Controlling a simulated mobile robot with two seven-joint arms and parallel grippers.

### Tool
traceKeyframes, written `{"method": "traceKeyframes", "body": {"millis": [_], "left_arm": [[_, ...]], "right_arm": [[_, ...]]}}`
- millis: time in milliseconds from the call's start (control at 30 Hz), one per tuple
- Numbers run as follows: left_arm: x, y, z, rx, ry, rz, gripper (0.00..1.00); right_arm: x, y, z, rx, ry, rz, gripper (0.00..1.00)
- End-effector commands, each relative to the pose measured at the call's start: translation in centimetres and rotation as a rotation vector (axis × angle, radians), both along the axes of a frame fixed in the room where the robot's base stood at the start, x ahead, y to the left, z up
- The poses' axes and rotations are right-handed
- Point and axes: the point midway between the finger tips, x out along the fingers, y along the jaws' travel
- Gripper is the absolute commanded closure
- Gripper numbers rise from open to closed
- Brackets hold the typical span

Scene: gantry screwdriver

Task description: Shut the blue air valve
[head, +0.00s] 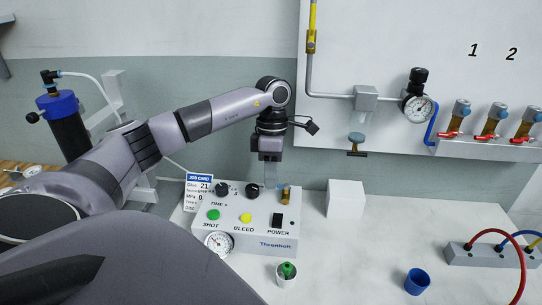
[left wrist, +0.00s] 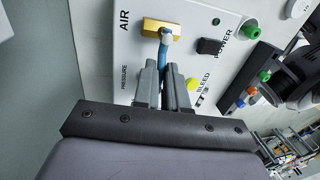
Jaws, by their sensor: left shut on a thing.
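The blue lever of the air valve (left wrist: 165,46) shows in the left wrist view, reaching from its brass body (left wrist: 160,27) beside the AIR label toward my fingers. It lies across the long side of the brass body. My left gripper (left wrist: 163,75) is shut on the lever, with a finger on either side of it. In the head view, my left gripper (head: 270,182) points down at the back right of the white control box (head: 250,229), beside the brass valve (head: 286,194). The lever is hard to make out there. My right gripper is out of view.
Near the valve are black knobs (head: 253,191), a POWER switch (head: 277,220), a green button (head: 213,215) and a yellow button (head: 246,218). A white block (head: 345,198) stands to the right.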

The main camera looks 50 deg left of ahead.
Motion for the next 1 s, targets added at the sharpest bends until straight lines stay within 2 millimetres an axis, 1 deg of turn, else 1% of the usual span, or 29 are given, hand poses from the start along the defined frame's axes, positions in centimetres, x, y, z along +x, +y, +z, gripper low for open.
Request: {"method": "traceKeyframes", "body": {"millis": [33,233,633,667,700,733,1000], "left_arm": [[0.06,-0.25,0.05,-0.006,0.001,-0.021,1.00],[0.14,-0.20,0.00,-0.006,0.001,-0.053,1.00],[0.15,-0.16,-0.01,-0.005,0.001,-0.058,1.00],[0.15,-0.15,-0.01,-0.005,0.001,-0.058,0.81],[0.15,-0.14,-0.01,-0.004,0.000,-0.057,0.68],[0.16,-0.13,-0.01,-0.004,0.000,-0.057,0.63],[0.14,0.01,0.03,-0.002,0.001,-0.053,0.63]], "right_arm": [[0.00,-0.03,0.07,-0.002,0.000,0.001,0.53],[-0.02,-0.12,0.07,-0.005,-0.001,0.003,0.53],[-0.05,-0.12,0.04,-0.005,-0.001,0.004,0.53],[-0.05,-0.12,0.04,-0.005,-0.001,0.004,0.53],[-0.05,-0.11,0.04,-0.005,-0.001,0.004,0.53],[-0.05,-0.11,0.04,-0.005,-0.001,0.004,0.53],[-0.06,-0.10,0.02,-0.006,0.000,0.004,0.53]]}}
